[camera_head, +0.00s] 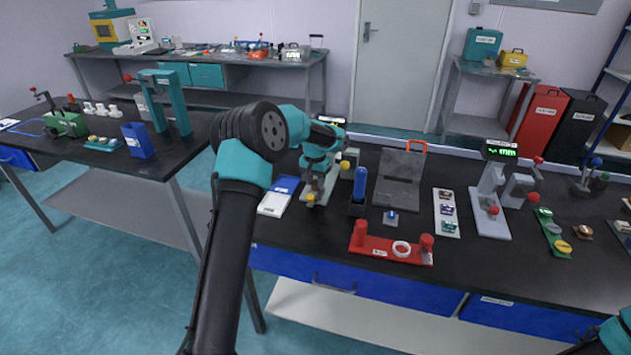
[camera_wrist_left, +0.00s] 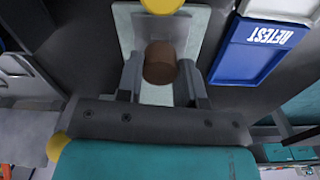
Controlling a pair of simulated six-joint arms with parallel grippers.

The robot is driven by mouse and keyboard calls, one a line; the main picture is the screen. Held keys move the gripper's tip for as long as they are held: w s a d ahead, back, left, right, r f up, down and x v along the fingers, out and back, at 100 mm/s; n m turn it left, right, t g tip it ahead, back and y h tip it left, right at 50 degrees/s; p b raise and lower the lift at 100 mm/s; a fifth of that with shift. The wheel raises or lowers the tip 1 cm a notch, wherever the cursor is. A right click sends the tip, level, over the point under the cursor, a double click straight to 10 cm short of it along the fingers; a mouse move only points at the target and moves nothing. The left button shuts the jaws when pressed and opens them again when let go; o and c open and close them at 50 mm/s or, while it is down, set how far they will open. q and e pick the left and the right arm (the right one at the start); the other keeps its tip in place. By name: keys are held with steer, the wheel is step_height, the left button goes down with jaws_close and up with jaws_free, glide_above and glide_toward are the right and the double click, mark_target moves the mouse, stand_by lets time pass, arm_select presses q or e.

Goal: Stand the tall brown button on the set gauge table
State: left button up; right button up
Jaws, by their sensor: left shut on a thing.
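The brown button (camera_wrist_left: 160,62) is a short dark cylinder in the left wrist view, between the two fingers of my left gripper (camera_wrist_left: 161,82), which is shut on it. In the head view my left gripper (camera_head: 316,190) is over the pale base plate (camera_head: 329,187) of a gauge with a small display (camera_head: 331,120), partly hidden by my arm. The pale plate (camera_wrist_left: 158,22) lies under the button in the wrist view, with a yellow knob (camera_wrist_left: 162,5) beyond. Whether the button touches the plate I cannot tell. My right gripper is out of view.
A blue-and-white RETEST tray (camera_head: 279,196) lies just left of the gauge. A blue cylinder in a dark holder (camera_head: 357,207) stands close on the right. A red fixture (camera_head: 391,250) is in front. A second gauge (camera_head: 490,215) with a green display stands further right.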

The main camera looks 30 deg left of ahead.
mark_target(315, 182)
arm_select(q)
steer(key=shift+f, duration=0.15)
steer(key=o, duration=0.9)
step_height(315, 182, up, 12)
steer(key=shift+a+r, duration=0.15)
steer(key=shift+r, duration=0.05)
stand_by(0.3)
